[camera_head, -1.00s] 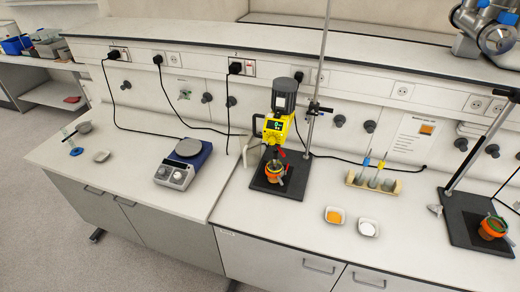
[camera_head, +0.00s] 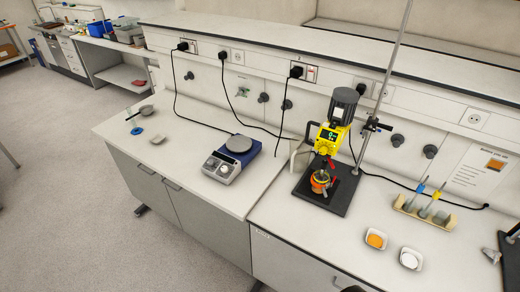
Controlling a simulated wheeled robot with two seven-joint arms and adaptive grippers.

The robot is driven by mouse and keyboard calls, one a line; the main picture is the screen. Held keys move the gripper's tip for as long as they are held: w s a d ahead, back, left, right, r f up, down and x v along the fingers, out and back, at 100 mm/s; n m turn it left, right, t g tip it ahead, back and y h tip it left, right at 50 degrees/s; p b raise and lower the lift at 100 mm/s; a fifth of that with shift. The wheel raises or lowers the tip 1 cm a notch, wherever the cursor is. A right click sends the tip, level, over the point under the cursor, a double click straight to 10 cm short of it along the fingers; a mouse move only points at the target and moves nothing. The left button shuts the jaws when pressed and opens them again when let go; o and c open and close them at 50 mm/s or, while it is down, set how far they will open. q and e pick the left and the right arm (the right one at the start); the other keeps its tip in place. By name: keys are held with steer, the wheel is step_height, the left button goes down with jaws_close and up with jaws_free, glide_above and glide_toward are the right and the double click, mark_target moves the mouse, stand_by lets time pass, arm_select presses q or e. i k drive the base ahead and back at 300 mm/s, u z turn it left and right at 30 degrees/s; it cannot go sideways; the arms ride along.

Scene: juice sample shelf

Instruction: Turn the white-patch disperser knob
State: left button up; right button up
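A disperser with a grey motor and a yellow body (camera_head: 328,138) stands right of centre, clamped to an upright rod on a dark base plate (camera_head: 334,203). Its small display is lit. Its shaft reaches down into an orange vessel (camera_head: 320,184) on the plate. A small red part shows just below the yellow body. I cannot make out a white patch or clearly pick out the knob at this size. Neither of my grippers can be made out in this view.
A blue-and-grey hotplate (camera_head: 232,158) stands left of the disperser. To the right are a dish of orange material (camera_head: 376,240), a dish of white material (camera_head: 410,259) and a wooden rack (camera_head: 425,214). Black cables hang along the wall. The bench front left of the dishes is clear.

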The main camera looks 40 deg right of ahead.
mark_target(323, 151)
steer(key=u, duration=0.3)
steer(key=i, duration=1.45)
steer(key=z, duration=2.3)
